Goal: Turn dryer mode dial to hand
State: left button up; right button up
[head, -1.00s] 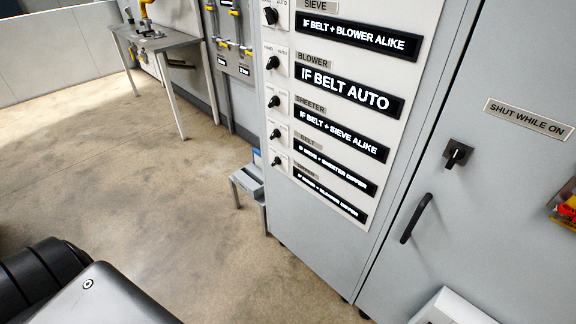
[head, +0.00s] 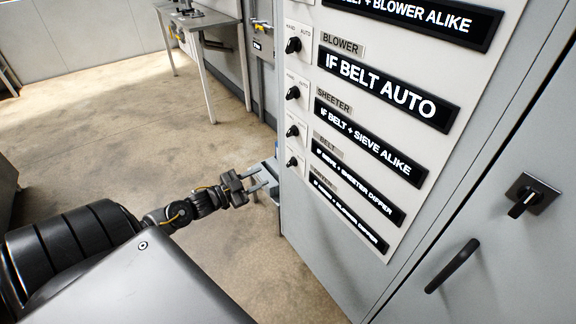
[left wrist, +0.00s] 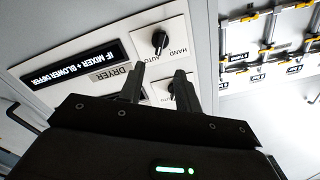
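The dryer mode dial (left wrist: 160,41) is a black knob on a white plate in the left wrist view, marked HAND and AUTO, beside the DRYER label (left wrist: 110,72). I cannot tell its setting for certain. In the head view the dryer dial (head: 292,162) is the lowest in the column. My left gripper (head: 262,181) is open and empty, left of the panel and a little below that dial, apart from it. In the left wrist view its fingers (left wrist: 160,71) are spread, with the dryer dial beyond their tips. My right gripper is not in view.
The belt dial (head: 293,131), sheeter dial (head: 294,92) and blower dial (head: 293,45) sit above the dryer dial. A cabinet door with a black handle (head: 453,266) and a black switch (head: 530,195) is at right. A table (head: 203,65) stands at back left.

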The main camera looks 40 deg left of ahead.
aim_at(288, 164)
pick_arm(q)
jog(key=x, duration=1)
jog(key=shift+w+d, duration=0.15)
jog(key=shift+w, duration=0.2)
jog(key=shift+c, duration=0.2)
grip_shut()
